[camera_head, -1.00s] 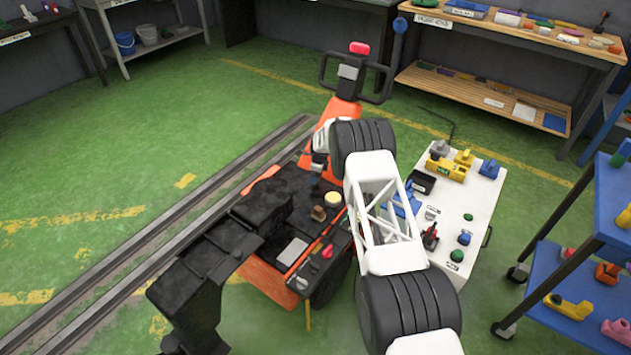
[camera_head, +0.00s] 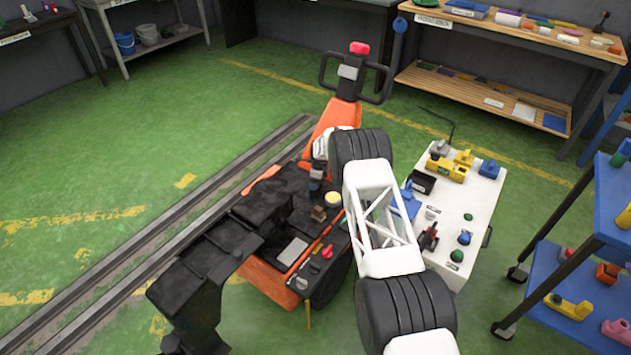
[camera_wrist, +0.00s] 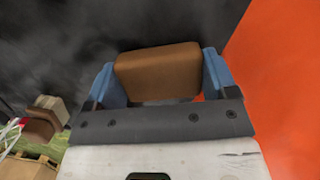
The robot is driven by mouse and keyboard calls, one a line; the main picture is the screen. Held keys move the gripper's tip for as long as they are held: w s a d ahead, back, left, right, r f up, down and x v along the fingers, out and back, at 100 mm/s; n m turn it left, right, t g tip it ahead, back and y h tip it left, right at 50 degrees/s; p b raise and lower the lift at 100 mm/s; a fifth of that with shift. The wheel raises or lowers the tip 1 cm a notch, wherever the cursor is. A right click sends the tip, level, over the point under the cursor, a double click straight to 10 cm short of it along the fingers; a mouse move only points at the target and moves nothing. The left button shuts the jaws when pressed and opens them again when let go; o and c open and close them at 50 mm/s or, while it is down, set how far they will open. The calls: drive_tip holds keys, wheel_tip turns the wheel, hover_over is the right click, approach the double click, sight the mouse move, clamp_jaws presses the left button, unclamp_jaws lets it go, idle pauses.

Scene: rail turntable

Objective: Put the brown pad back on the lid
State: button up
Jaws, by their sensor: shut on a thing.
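The brown pad (camera_wrist: 158,72) is between the blue fingers of my gripper (camera_wrist: 157,78) in the wrist view. The fingers are shut on its two sides. A dark, smudged surface fills the view behind the pad, and I cannot tell whether the pad touches it. In the head view my gripper (camera_head: 315,184) is low over the black top (camera_head: 272,200) of the orange machine, near its upper right end.
An orange panel (camera_wrist: 285,85) stands close on the right in the wrist view. A small brown block (camera_head: 318,213) and a pale round piece (camera_head: 332,200) sit near my gripper. A white cart (camera_head: 478,215) with several parts stands to the right. Green floor is open at left.

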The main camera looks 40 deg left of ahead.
drive_tip(key=shift+f, duration=0.65)
drive_tip(key=o, duration=0.8)
drive_tip(key=shift+s+f, duration=0.1)
drive_tip(key=shift+f, duration=0.05)
drive_tip(key=shift+o, duration=0.8)
drive_tip(key=shift+d, duration=0.1)
drive_tip(key=shift+s+f, duration=0.1)
drive_tip(key=shift+f, duration=0.05)
drive_tip(key=shift+d+f, duration=0.1)
drive_tip(key=shift+s, duration=0.1)
drive_tip(key=shift+w+r, duration=0.15)
drive_tip(key=shift+r, duration=0.75)
drive_tip(key=shift+w+r, duration=0.15)
drive_tip(key=shift+r, duration=0.75)
drive_tip(key=shift+w+d+r, duration=0.1)
drive_tip(key=shift+d+r, duration=0.1)
drive_tip(key=shift+r, duration=0.75)
drive_tip(key=shift+d+r, duration=0.2)
drive_tip(key=shift+r, duration=0.8)
drive_tip(key=shift+w+d+r, duration=0.1)
drive_tip(key=shift+d+r, duration=0.1)
drive_tip(key=shift+r, duration=0.75)
